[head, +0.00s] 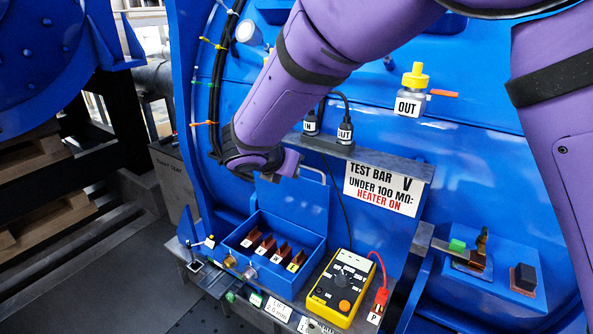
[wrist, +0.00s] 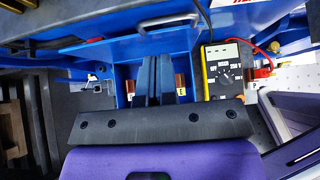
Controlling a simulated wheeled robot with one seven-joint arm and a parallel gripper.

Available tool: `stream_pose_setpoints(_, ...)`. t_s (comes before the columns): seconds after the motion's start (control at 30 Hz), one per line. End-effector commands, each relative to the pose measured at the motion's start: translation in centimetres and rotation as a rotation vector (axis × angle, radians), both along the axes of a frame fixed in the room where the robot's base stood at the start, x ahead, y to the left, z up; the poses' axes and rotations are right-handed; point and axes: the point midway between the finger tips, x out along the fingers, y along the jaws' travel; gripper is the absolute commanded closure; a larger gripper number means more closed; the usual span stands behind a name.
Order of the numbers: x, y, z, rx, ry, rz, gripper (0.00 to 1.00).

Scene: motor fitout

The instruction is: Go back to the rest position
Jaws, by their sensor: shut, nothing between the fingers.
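My purple arm reaches down from the top of the head view, and my gripper (head: 290,168) hangs above the open blue terminal box (head: 320,248). In the wrist view the two dark fingers (wrist: 158,75) are together and hold nothing. They point toward the box, with copper terminals (wrist: 181,85) showing beside them. The box lid (head: 295,202) stands raised at the back. Parts of the box are hidden behind the fingers in the wrist view.
A yellow multimeter (head: 341,290) with a red lead clip (head: 379,303) sits right of the box. A sign (head: 383,190) and cable plugs (head: 344,133) are close by my gripper. A copper-fitted bracket (head: 480,255) stands at right. Dark floor (head: 90,275) is open at left.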

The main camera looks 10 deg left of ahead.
Motion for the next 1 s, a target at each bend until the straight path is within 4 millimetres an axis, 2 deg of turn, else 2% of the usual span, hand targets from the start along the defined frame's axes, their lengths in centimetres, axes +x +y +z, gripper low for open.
stream_pose_setpoints(0.2, -2.4, 1.0, 3.4, 0.001, 0.001, 0.001, 1.0)
stream_pose_setpoints(0.47, -3.8, 1.5, 5.4, -0.001, 0.001, -0.002, 1.0)
stream_pose_setpoints(0.57, -3.8, 0.6, 6.1, 0.023, 0.003, -0.032, 1.0)
stream_pose_setpoints(0.67, -3.3, -2.4, 7.5, 0.09, 0.008, -0.119, 1.0)
stream_pose_setpoints(0.83, -3.1, -10.6, 10.7, 0.291, 0.011, -0.376, 1.0)
stream_pose_setpoints(1.0, -4.5, -18.8, 13.4, 0.508, -0.003, -0.657, 1.0)
